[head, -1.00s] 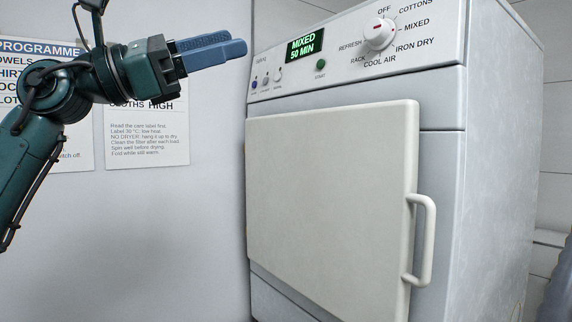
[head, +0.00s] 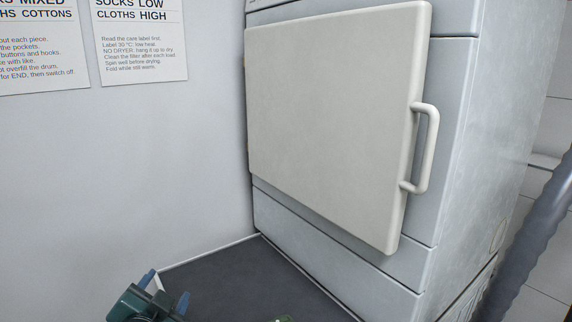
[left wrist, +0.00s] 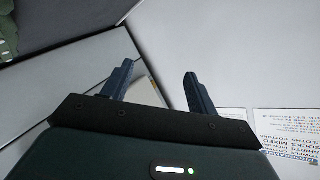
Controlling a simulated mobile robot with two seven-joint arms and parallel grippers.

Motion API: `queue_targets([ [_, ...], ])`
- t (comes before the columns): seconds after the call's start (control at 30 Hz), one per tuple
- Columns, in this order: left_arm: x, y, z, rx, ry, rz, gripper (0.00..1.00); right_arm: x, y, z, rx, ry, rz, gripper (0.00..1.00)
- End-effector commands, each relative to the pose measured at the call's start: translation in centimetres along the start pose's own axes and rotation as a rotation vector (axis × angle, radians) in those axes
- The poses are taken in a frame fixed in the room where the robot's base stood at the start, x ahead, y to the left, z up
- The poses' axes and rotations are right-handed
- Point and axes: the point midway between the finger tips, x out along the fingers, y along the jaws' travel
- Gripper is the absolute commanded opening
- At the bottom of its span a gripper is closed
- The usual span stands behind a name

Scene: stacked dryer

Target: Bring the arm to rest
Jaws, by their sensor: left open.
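My left gripper (head: 165,290) is low at the bottom left of the head view, in front of the pale wall and apart from the dryer. Its two blue fingers stand apart with nothing between them. In the left wrist view the fingers (left wrist: 159,72) are also spread and empty. The dryer (head: 470,140) stands at the right of the head view. The control panel is out of the head view. My right gripper is not in view.
A dark flat surface (head: 235,275) lies below the dryer's front. Two printed notices hang on the wall, a left one (head: 40,55) and a right one (head: 140,45). A dark ribbed tube-like thing (head: 530,240) runs along the right edge. The space before the door is clear.

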Motion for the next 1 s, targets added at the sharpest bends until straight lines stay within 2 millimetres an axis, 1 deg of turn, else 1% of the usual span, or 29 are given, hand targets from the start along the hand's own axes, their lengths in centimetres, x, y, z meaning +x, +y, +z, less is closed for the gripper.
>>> queue_targets([
  [0.03, -1.5, 2.1, 3.2, -0.062, -0.103, 0.071, 0.59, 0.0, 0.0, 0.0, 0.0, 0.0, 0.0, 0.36],
  [0.07, -2.5, 3.3, 4.9, -0.096, -0.166, 0.11, 0.59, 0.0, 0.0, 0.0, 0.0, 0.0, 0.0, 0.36],
  [0.1, -3.9, 4.7, 6.9, -0.141, -0.242, 0.159, 0.59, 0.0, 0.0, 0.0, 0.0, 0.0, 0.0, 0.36],
  [0.2, -7.3, 7.5, 10.8, -0.224, -0.409, 0.258, 0.59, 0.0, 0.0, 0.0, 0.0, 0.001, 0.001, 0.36],
  [0.3, -10.5, 9.6, 13.6, -0.286, -0.543, 0.333, 0.59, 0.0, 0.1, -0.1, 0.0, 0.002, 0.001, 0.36],
  [0.4, -13.5, 11.1, 15.6, -0.332, -0.657, 0.393, 0.59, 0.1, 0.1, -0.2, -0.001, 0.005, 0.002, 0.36],
  [0.5, -16.4, 12.4, 17.1, -0.371, -0.76, 0.447, 0.59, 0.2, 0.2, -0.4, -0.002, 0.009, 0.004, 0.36],
  [0.67, -21.1, 13.9, 19.0, -0.424, -0.917, 0.524, 0.59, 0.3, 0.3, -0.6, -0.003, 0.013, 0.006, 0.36],
  [0.8, -19.2, 15.3, 19.2, -0.435, -0.829, 0.517, 0.59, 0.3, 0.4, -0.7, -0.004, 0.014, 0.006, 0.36],
  [1.0, -16.9, 17.5, 19.3, -0.46, -0.687, 0.51, 0.59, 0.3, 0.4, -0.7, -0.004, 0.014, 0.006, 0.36],
])
